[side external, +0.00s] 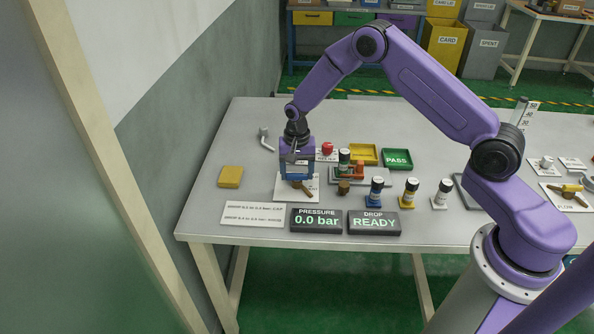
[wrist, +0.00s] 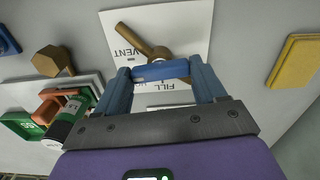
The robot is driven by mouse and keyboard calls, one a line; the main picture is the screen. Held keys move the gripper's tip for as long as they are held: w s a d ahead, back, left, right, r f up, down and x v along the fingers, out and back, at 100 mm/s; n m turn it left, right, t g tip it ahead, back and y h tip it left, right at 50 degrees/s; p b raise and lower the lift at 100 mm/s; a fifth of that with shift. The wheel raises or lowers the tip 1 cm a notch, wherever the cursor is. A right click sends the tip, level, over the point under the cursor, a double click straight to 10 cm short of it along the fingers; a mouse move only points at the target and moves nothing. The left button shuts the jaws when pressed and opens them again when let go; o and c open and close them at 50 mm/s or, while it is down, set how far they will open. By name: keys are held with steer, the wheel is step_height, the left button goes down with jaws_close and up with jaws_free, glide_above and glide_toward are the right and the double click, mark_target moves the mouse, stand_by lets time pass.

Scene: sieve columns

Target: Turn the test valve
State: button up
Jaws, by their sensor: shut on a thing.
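The test valve, a brass lever (wrist: 143,39) on a round hub, stands on a white card (wrist: 190,30) marked VENT and FILL. In the wrist view the lever points up and left, towards the VENT word. In the side view part of the lever (side external: 304,190) shows below my gripper. The fingers hide part of the hub and of the card. The pressure display (side external: 317,220) reads 0.0 bar.
A second display (side external: 374,223) reads DROP READY. Several dark-capped columns (side external: 376,192) stand right of the valve, near a brass hex piece (wrist: 52,60). A yellow block (side external: 230,177) lies to the left. Yellow and green trays (side external: 398,159) lie behind. The table's left end is mostly clear.

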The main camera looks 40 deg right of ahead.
mark_target(297, 174)
steer(key=n, duration=0.8)
steer(key=shift+n, duration=0.4)
steer(key=n, duration=0.4)
steer(key=shift+n, duration=2)
steer(key=o, duration=1)
steer(key=shift+o, duration=0.2)
steer(key=shift+r, duration=0.15)
step_height(297, 174, up, 17)
steer(key=shift+r, duration=0.1)
